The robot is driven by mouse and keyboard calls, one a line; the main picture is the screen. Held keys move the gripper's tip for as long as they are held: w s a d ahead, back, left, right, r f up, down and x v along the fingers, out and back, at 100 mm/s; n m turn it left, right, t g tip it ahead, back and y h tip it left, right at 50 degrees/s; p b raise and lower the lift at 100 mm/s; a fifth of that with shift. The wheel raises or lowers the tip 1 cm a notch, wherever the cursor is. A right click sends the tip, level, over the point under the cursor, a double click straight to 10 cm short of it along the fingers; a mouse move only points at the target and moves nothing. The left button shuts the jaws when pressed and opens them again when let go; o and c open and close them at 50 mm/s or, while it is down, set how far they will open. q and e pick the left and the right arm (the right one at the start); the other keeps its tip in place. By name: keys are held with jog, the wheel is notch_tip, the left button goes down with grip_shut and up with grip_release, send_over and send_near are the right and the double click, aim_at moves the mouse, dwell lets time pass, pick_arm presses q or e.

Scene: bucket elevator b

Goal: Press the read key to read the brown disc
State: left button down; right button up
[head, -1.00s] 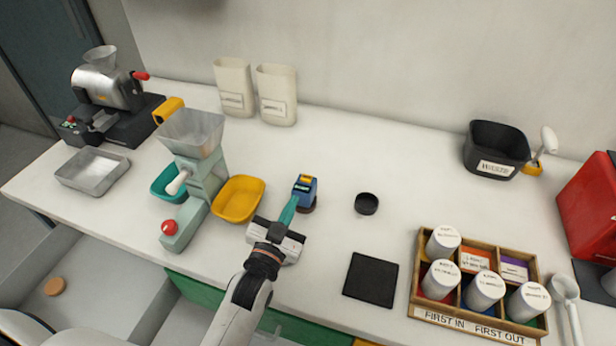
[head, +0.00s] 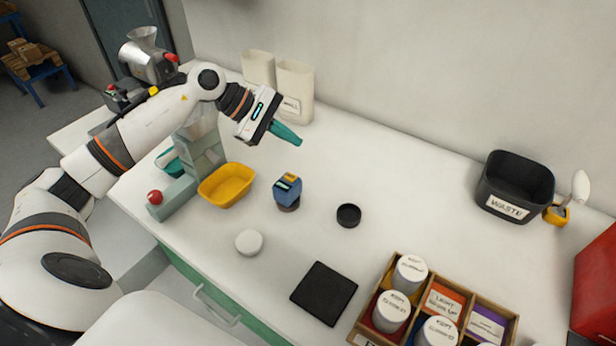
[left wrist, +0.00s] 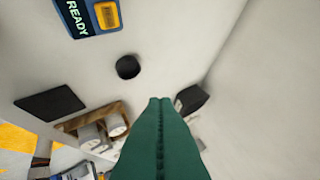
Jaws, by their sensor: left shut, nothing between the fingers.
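A blue reader (head: 288,187) with a yellow top part stands on the white counter. A dark brownish round base or disc (head: 288,206) shows under it, mostly hidden. In the left wrist view the reader (left wrist: 88,14) is cut by the top edge, and its screen says READY. My left gripper (head: 296,141) has teal fingers, shut and empty. It is raised above the counter, appearing behind the reader and apart from it. In the left wrist view its fingers (left wrist: 160,105) point away from the reader. My right gripper is out of view.
A black round dish (head: 348,215), a white round lid (head: 249,242) and a black mat (head: 324,293) lie near the reader. A yellow tray (head: 226,184) and hopper machine stand left. A waste bin (head: 514,187) and jar rack (head: 385,342) are right.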

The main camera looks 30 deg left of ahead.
aim_at(285, 177)
pick_arm(q)
jog(key=shift+a+r+m+y, duration=0.1)
jog(key=shift+a+m+y, duration=0.3)
jog(key=shift+a, duration=0.65)
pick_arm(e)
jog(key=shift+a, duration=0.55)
